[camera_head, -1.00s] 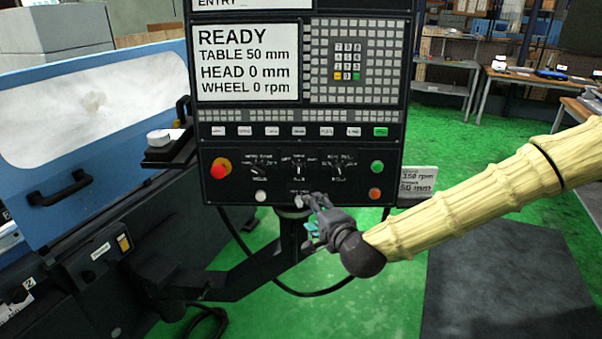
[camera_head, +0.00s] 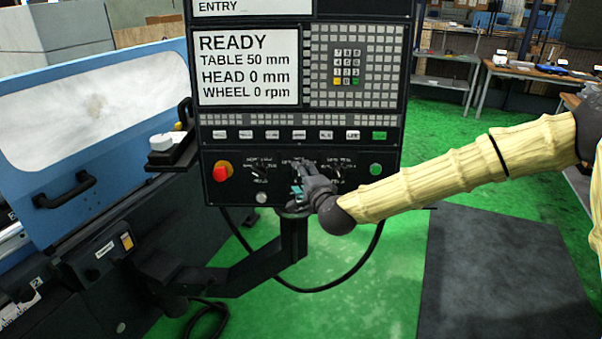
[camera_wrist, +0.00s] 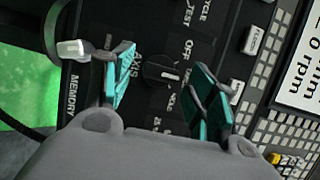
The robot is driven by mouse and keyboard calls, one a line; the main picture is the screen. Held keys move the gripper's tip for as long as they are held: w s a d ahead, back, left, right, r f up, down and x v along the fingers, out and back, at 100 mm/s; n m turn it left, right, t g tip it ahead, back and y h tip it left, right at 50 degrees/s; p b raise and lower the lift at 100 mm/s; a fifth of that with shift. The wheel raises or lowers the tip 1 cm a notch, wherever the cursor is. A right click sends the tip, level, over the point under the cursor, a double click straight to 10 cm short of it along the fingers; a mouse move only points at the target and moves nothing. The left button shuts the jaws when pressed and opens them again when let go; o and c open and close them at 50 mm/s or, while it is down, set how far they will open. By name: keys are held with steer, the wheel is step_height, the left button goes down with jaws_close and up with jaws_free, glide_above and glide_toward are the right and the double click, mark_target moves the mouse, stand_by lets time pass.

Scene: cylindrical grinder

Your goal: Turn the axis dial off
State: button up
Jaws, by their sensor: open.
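The axis dial (camera_wrist: 161,70) is a small black round knob with a light pointer mark, beside the words AXIS and OFF in the wrist view. Its mark appears to point rightward in that view, below the word OFF. My gripper (camera_wrist: 164,88) is open, with one teal-padded finger on each side of the dial. Contact with the dial cannot be told.
A left dial (camera_head: 261,168) and a right dial (camera_head: 338,172) flank my gripper closely. A red emergency button (camera_head: 220,172), a white button (camera_head: 261,198) and a green button (camera_head: 376,169) are on the same panel. The screen (camera_head: 248,68) reads READY.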

steer(key=shift+w+a+f, duration=0.1)
steer(key=shift+w+a, duration=0.1)
steer(key=shift+w, duration=0.25)
steer(key=c, duration=1)
steer(key=shift+n, duration=0.3)
steer(key=n+g+h, duration=0.1)
steer(key=n, duration=0.2)
steer(key=shift+a+r, duration=0.1)
steer(key=shift+r, duration=0.1)
steer(key=shift+n+g+h+p, duration=0.4)
steer(key=shift+n+g+h, duration=0.2)
steer(key=shift+n, duration=1)
steer(key=shift+c, duration=0.2)
